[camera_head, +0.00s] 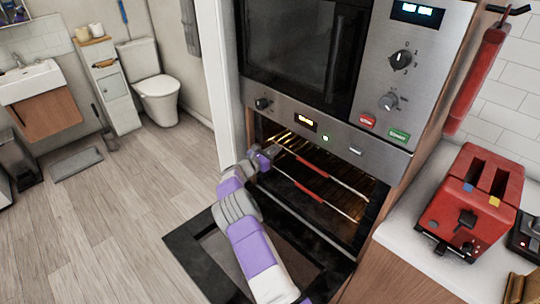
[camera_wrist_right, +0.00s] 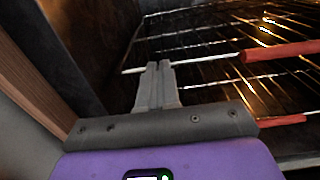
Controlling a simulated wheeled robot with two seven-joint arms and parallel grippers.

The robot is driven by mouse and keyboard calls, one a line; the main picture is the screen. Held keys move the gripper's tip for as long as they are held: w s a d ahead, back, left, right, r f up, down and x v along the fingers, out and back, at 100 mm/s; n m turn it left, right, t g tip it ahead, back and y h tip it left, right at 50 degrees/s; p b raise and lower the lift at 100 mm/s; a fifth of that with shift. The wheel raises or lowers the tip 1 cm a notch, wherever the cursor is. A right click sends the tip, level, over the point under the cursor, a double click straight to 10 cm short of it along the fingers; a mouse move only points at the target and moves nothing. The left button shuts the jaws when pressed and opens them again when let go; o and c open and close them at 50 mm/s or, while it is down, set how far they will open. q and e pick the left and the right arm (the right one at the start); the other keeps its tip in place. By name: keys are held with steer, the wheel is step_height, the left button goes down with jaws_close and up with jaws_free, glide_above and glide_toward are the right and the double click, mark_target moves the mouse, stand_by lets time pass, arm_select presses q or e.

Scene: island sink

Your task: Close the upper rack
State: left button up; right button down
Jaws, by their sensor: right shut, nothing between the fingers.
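The oven's upper rack (camera_head: 340,178) is a wire grid with a red strip on its front bar. In the right wrist view the upper rack's front bar (camera_wrist_right: 205,62) and red strip (camera_wrist_right: 280,51) cross the top. The lower rack (camera_head: 338,208) has a similar red strip and lies just below. My right gripper (camera_head: 272,151) is shut and empty at the left end of the upper rack. In the wrist view its closed fingertips (camera_wrist_right: 159,66) overlap the front bar; I cannot tell whether they touch it. My left gripper is out of view.
The oven door (camera_head: 187,246) hangs open below my right arm. A control panel (camera_head: 340,136) runs above the cavity. A red toaster (camera_head: 466,205) stands on the white counter at right.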

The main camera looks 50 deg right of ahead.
steer(key=shift+s+d+r, duration=0.25)
steer(key=shift+d+r, duration=0.05)
steer(key=shift+d, duration=0.05)
steer(key=a+p, duration=0.3)
steer(key=a, duration=1.1)
steer(key=shift+w+a+f, duration=0.3)
steer(key=shift+w+a, duration=0.05)
steer(key=shift+w, duration=0.1)
